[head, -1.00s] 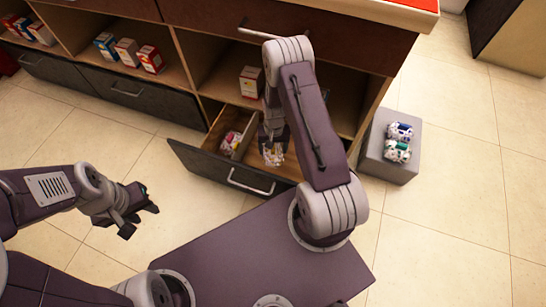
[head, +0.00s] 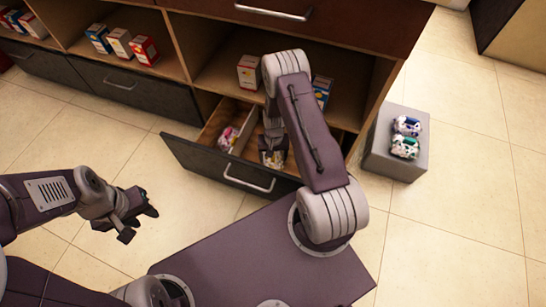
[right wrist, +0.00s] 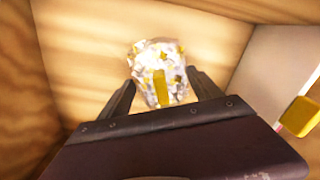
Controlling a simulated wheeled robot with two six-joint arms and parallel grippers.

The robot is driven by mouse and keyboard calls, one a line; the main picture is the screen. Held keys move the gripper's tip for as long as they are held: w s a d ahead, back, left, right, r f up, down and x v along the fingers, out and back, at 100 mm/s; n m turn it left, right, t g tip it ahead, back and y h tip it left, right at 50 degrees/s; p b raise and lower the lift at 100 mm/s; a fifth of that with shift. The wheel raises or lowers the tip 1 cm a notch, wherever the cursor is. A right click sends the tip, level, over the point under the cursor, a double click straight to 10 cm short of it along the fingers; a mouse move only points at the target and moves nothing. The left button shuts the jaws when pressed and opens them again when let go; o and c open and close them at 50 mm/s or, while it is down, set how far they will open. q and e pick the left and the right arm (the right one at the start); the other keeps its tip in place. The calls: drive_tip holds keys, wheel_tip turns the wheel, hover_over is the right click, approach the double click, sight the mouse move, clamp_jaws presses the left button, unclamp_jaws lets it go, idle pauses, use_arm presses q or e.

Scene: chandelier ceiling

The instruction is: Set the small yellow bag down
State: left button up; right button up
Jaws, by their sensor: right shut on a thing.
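The small yellow bag, silvery with yellow patches, is between the fingers of my right gripper (right wrist: 162,92) in the right wrist view. The bag (right wrist: 160,60) is over the wooden floor of the open drawer (right wrist: 90,50). I cannot tell whether it touches that floor. In the head view my right gripper (head: 273,143) reaches down into the drawer (head: 245,172), right of a divider, with the bag (head: 272,158) at its tips. My left gripper (head: 133,210) is open and empty above the tiled floor.
A pink and white packet (head: 229,137) lies in the drawer's left compartment. Boxes stand on the shelves, including a red and white box (head: 250,72) near my right arm. A grey block (head: 397,160) at right bears two patterned packets (head: 405,136).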

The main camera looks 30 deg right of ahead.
drive_tip(key=o, duration=1.4)
drive_tip(key=shift+f, duration=0.1)
drive_tip(key=shift+o, duration=0.2)
